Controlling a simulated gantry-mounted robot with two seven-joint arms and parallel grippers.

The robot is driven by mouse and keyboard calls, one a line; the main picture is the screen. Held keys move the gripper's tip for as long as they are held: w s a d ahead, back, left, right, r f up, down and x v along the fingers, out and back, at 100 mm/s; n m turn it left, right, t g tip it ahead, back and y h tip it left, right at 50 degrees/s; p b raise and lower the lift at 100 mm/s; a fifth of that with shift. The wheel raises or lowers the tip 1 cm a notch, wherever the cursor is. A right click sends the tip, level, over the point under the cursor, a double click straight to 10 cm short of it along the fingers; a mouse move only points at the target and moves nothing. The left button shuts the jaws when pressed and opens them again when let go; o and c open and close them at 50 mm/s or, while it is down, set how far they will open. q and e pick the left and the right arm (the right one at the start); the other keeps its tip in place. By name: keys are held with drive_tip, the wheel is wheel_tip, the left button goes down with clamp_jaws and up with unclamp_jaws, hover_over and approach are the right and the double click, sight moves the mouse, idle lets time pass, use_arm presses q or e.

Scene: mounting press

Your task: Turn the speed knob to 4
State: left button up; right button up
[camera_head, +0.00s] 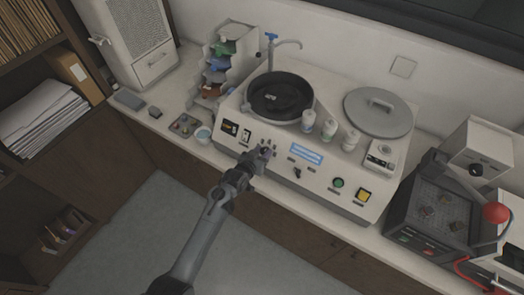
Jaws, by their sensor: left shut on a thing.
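A pale grinding and polishing machine (352,207) stands on the counter with a sloped front panel. My left gripper (265,151) is at that panel, left of the lit blue display (307,154). It is shut on a small control there, which looks to be the speed knob; the fingers hide most of it and its setting cannot be read. A black knob (297,172) sits apart, below the display. My right gripper is not in view.
The machine has a black bowl (281,95), several bottles (330,128), a round grey lid (376,112), a green button (338,183) and a yellow switch (364,195). A dark press unit (435,215) is at right.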

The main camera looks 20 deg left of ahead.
use_arm(q)
drive_tip(key=n+p, duration=0.1)
drive_tip(key=n, duration=0.1)
drive_tip(key=n+y+p, duration=0.1)
drive_tip(key=n, duration=0.2)
drive_tip(key=shift+y, duration=0.3)
drive_tip(key=shift+n, duration=0.3)
drive_tip(key=o, duration=1)
drive_tip(key=shift+o, duration=0.2)
